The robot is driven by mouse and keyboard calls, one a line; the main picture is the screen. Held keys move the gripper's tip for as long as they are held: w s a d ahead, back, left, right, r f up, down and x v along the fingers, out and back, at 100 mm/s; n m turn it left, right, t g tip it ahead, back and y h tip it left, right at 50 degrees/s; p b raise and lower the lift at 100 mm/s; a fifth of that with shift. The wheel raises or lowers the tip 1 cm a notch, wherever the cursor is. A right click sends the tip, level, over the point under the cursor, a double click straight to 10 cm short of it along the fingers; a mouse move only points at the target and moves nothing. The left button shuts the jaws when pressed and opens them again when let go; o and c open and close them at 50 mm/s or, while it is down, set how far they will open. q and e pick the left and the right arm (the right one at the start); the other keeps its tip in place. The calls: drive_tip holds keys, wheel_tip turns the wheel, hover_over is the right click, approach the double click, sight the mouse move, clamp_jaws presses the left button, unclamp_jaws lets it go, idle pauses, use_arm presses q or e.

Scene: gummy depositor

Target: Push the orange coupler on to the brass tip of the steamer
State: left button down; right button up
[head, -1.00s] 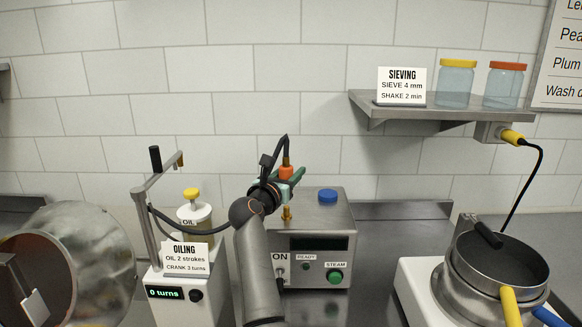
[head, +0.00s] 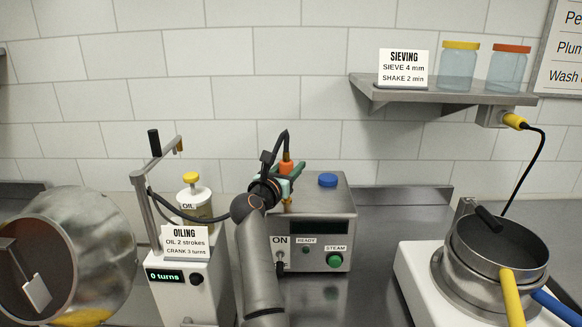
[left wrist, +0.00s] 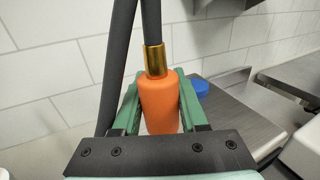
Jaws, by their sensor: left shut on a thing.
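The orange coupler (head: 286,167) is held upright in my left gripper (head: 290,184), with a black hose rising from its top. The left wrist view shows the orange coupler (left wrist: 159,106) between the green fingers, with a brass collar above it. The steamer (head: 326,222) is a grey metal box with a green STEAM button and a blue cap. A small part of its brass tip (head: 287,202) shows just below the gripper. The gripper hides the place between coupler and tip, so I cannot tell if they touch. My right gripper is not in view.
The oiling stand (head: 184,285) with its crank and sign is left of my arm. A metal drum (head: 105,245) is at far left. Pans (head: 497,250) sit on a white base at right. A shelf (head: 440,94) with jars is above. Counter right of the steamer is clear.

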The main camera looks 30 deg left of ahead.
use_arm(q)
drive_tip(key=shift+f, duration=0.15)
drive_tip(key=shift+f+b, duration=0.5)
drive_tip(key=shift+f, duration=0.85)
drive_tip(key=shift+c, duration=1.8)
unclamp_jaws()
